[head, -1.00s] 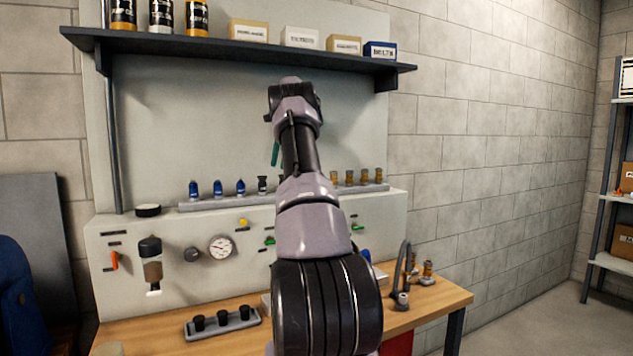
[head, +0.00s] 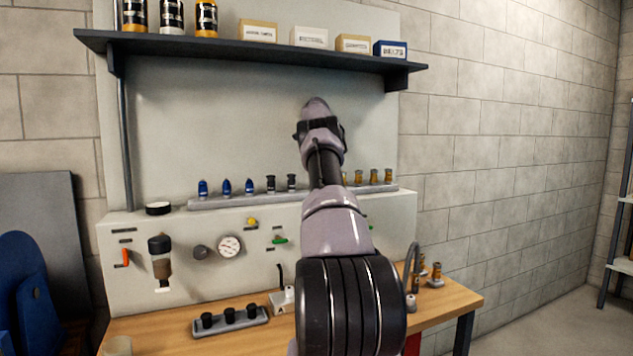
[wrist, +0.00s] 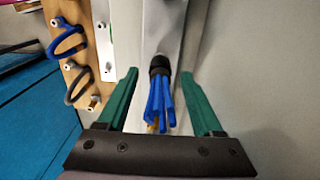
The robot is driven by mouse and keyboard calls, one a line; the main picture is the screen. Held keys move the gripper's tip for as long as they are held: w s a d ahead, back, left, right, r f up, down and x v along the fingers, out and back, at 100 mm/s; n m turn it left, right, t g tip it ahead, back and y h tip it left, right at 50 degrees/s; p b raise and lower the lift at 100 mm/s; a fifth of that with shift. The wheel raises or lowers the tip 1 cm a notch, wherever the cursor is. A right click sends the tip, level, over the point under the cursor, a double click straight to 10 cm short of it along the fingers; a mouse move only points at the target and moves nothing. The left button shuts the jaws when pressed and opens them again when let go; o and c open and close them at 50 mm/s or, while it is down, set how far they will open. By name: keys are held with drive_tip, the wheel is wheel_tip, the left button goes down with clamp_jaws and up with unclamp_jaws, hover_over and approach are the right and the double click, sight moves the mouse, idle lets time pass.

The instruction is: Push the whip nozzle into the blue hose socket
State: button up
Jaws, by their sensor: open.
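In the wrist view my gripper (wrist: 158,74) is open, with a green finger on each side and nothing clamped. A bundle of blue strands with a black collar, which looks like the whip nozzle (wrist: 162,100), shows between the fingers, with a gap on both sides. A blue hose (wrist: 68,42) loops over the wooden bench at upper left, with a pale fitting (wrist: 70,64) near it; which end is its socket is unclear. In the head view my arm hides the gripper, and I cannot pick out the whip nozzle there.
A rail of blue (head: 227,187), black (head: 271,184) and brass nozzles (head: 374,176) runs along the wall unit (head: 200,285). A shelf (head: 260,50) overhangs it. A dark hose (wrist: 80,85) loops beside the blue one. A tray (head: 230,322) holds black pieces on the bench.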

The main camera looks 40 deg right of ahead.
drive_tip(key=shift+f, duration=1.9)
clamp_jaws()
idle(0.9)
